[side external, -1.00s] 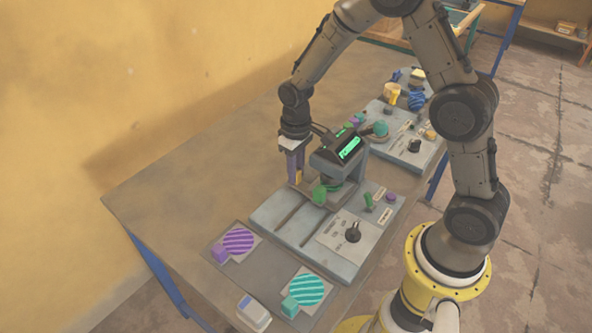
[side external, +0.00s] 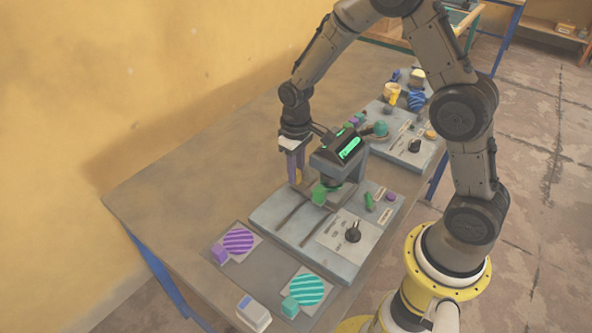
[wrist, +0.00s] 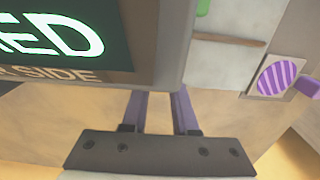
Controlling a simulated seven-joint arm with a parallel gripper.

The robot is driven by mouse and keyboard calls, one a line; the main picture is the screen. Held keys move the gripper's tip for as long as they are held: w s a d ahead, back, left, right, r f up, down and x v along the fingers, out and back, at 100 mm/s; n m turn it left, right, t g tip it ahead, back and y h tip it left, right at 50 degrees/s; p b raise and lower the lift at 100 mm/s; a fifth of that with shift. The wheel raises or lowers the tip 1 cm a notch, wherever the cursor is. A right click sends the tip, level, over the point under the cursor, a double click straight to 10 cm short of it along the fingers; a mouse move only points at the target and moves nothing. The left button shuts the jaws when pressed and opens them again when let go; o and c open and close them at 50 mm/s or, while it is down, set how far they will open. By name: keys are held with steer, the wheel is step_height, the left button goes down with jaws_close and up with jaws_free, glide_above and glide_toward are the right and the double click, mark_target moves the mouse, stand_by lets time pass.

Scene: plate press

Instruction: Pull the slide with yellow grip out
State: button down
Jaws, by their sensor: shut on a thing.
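The yellow grip (side external: 299,175) shows as a small yellow-orange patch at the fingertips of my gripper (side external: 295,177), at the back left of the press (side external: 340,160). My gripper is pointing down and shut on this grip. The slide that carries it is mostly hidden by the press head and my fingers. In the wrist view my purple fingers (wrist: 158,108) reach beside the press head, and their tips and the grip are hidden. A green grip (side external: 319,195) stands at the front of the press.
A purple striped plate (side external: 238,241) and a teal striped plate (side external: 308,290) lie in front. A second panel (side external: 412,150) stands behind. The table's left side is clear.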

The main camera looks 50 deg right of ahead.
steer(key=shift+a, duration=0.1)
steer(key=a, duration=1.1)
steer(key=shift+a, duration=0.2)
steer(key=shift+r, duration=0.1)
steer(key=c, duration=0.7)
jaws_free()
step_height(320, 180, up, 14)
steer(key=shift+f, duration=0.1)
